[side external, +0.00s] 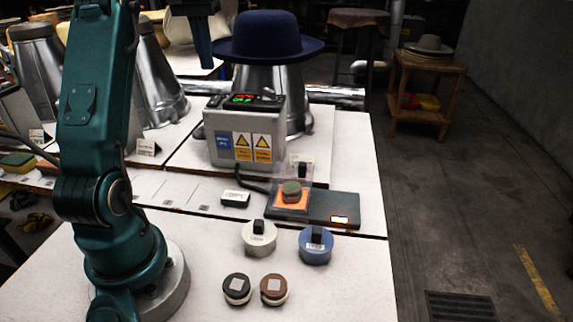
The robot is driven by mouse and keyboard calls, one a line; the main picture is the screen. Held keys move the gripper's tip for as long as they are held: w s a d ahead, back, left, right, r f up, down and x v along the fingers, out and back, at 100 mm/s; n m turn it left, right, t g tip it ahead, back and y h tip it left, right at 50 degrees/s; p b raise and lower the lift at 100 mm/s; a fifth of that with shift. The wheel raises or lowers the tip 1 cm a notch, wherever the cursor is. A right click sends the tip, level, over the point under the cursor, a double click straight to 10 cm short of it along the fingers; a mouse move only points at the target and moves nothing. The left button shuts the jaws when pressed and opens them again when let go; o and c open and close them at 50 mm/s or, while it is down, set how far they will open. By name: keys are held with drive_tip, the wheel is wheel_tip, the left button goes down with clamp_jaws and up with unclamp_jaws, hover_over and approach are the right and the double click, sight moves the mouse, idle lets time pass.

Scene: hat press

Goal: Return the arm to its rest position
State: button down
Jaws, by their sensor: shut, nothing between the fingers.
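My teal arm rises on the left and leaves the top edge of the side view. My gripper (205,60) points down at the top, just left of the navy hat's brim in the picture, shut and empty. Its fingertips are small and dark here. The navy hat (265,38) sits brim-level on a metal hat form (282,80). I cannot tell the exact gap between gripper and hat. In front of the form stands a grey control box (243,135) with a lit display and warning labels.
A white pot (259,238), a blue pot (316,246), a dark puck (237,288) and a brown puck (274,289) stand in front. More metal forms (156,80) stand behind my arm.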

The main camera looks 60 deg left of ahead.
drive_tip(key=d+r+m+t, duration=0.1)
drive_tip(key=d+r+m, duration=0.15)
drive_tip(key=d, duration=0.55)
drive_tip(key=d+r+m+t, duration=0.1)
drive_tip(key=d+r+m, duration=0.15)
drive_tip(key=d, duration=0.65)
drive_tip(key=s+d+f+m+t, duration=0.1)
drive_tip(key=s+d+f+m, duration=0.1)
drive_tip(key=s+d+f, duration=0.2)
drive_tip(key=s+d+f+m+t+h, duration=0.1)
drive_tip(key=s+d+f, duration=0.3)
drive_tip(key=f, duration=0.6)
drive_tip(key=shift+s+d+f+m, duration=0.25)
drive_tip(key=shift+s+d+m, duration=0.1)
drive_tip(key=shift+d+m, duration=0.25)
